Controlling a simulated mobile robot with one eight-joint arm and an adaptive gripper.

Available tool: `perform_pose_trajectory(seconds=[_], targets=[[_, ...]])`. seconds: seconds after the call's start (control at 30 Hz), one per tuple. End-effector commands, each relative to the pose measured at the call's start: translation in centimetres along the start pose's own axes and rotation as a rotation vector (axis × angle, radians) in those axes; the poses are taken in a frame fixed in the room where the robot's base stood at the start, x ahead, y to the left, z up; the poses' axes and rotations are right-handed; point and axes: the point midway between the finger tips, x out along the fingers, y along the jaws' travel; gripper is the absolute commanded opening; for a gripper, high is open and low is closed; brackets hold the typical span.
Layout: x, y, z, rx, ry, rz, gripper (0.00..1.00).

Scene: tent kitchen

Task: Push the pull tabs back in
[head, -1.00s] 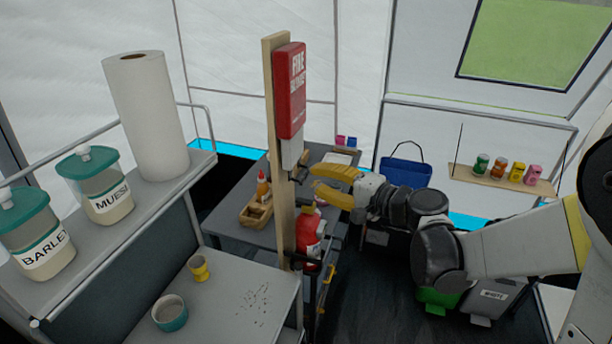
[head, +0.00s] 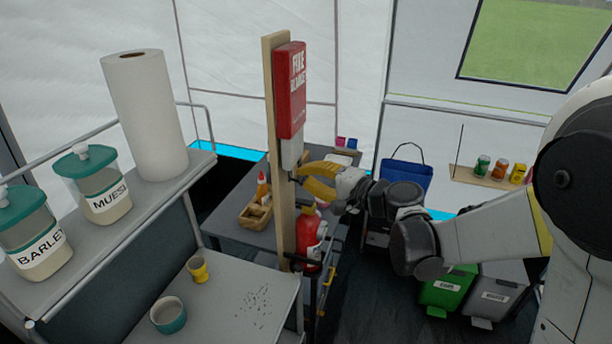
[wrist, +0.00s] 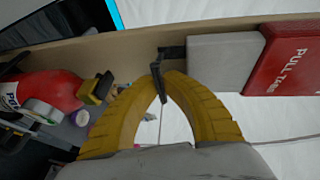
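The red fire blanket case (head: 290,90) is mounted high on a wooden post. Its lettering reads "PULL TABS" in the wrist view (wrist: 290,65). A pale block (head: 291,153), apparently the pull tabs, sticks out of its lower end and also shows in the wrist view (wrist: 218,62). A small dark hook (wrist: 172,52) is on the post just below the block. My gripper (head: 297,176) has its yellow fingers shut, their tips (wrist: 163,77) at the hook, just below the block and apart from it. I cannot tell whether the tips grip the hook.
The wooden post (head: 280,215) stands right by my fingertips. A red extinguisher (head: 309,238) hangs lower on it. Bins (head: 445,290) stand at the right.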

Motion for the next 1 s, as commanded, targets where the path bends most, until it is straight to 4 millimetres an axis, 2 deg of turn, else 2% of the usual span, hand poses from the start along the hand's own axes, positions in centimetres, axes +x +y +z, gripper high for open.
perform_pose_trajectory(seconds=[0.17,0.4,0.5,0.8,0.83,0.9,1.0], targets=[[-0.3,-1.3,-0.1,0.001,0.001,0.000,0.00],[-1.2,-6.6,-0.5,0.001,0.001,0.000,0.00],[-1.4,-8.0,-0.6,0.001,0.001,0.000,0.00],[-1.4,-8.1,-0.7,0.004,0.002,-0.004,0.00],[-1.4,-8.1,-0.7,0.004,0.003,-0.004,0.14],[-1.4,-8.1,-0.7,0.004,0.002,-0.004,0.31],[-1.4,-8.0,-0.7,0.003,0.001,-0.003,0.31]])
